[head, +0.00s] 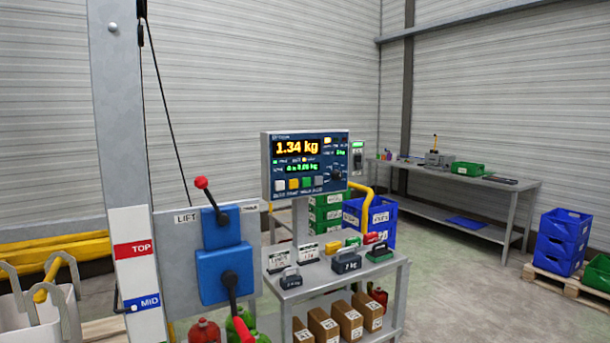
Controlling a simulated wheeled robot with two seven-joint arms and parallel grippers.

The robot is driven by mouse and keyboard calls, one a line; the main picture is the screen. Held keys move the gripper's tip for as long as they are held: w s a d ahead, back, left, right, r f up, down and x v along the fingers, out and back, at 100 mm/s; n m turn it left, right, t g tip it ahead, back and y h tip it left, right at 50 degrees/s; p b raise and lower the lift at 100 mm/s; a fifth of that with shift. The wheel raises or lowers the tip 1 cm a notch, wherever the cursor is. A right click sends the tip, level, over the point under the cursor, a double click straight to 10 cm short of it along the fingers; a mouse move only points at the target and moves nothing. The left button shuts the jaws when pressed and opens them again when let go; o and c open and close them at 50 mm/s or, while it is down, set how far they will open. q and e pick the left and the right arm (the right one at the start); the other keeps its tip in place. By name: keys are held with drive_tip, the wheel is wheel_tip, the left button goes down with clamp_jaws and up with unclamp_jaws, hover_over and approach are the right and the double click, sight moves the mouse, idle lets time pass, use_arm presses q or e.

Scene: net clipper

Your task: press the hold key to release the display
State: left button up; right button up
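The scale display box (342,165) stands on a post above the cart, facing me. Its upper readout (297,147) shows 1.34 kg in orange. A smaller green readout (302,167) below it is hard to read. A row of keys runs along the bottom of the panel: a white key (280,186), a yellow key (293,184), a green key (306,182) and a grey key (318,181). The labels are too small to tell which is the hold key. A dark knob (336,174) sits at the right. Neither gripper is in view.
A grey cart (310,278) below the display carries weights and small coloured items. A blue lever box (222,275) with red-knobbed levers is at the left, beside a grey post (120,110). A workbench (500,188) and blue crates (563,240) stand right. Floor between is clear.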

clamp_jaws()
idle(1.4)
